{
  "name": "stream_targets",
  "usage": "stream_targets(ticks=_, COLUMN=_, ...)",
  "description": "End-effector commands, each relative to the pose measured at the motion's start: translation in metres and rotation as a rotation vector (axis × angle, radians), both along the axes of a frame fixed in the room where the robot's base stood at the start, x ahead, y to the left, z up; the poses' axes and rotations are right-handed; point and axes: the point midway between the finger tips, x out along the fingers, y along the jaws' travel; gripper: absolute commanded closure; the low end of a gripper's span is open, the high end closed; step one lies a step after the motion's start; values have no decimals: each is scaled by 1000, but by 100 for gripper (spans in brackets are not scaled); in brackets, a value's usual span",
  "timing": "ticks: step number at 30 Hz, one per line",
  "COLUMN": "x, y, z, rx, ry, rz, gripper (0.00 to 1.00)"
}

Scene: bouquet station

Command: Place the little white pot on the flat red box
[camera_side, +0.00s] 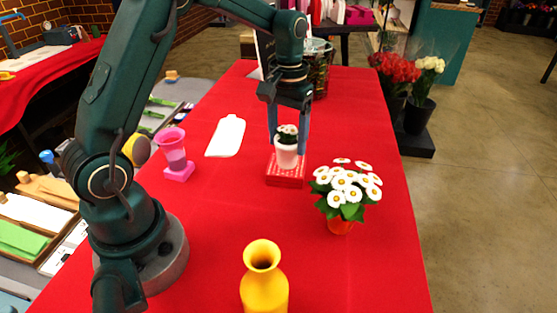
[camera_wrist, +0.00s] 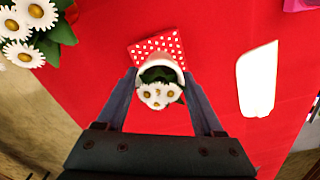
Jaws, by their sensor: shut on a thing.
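The little white pot (camera_side: 286,155) holds a small plant with white flowers. My gripper (camera_side: 288,140) is shut on it, one finger on each side, and the pot is upright. The flat red box (camera_side: 285,178) with white dots lies on the red table directly under the pot in the side view. I cannot tell whether the pot's base touches the box. In the wrist view the pot (camera_wrist: 160,66) is between the fingers of my gripper (camera_wrist: 160,88), and its flowers hide part of it. The red box (camera_wrist: 150,45) shows behind the pot there.
An orange pot of white daisies (camera_side: 342,226) stands right of the box, nearer the camera. A yellow vase (camera_side: 264,283) stands at the front. A dark-framed glass container stands behind.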

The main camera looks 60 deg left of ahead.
Motion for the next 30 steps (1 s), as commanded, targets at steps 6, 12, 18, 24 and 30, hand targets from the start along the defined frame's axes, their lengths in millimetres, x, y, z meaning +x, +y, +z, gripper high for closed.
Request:
stream_targets(ticks=6, x=0, y=0, z=-3, rx=0, ry=0, rz=0, gripper=100)
stream_targets(ticks=12, x=0, y=0, z=-2, rx=0, ry=0, rz=0, gripper=1)
stream_targets(ticks=18, x=0, y=0, z=-2, rx=0, ry=0, rz=0, gripper=1)
stream_targets(ticks=24, x=1, y=0, z=15, rx=1, ry=-5, rz=0, gripper=1)
stream_targets(ticks=30, x=2, y=1, z=57, rx=3, ry=-9, rz=0, gripper=1)
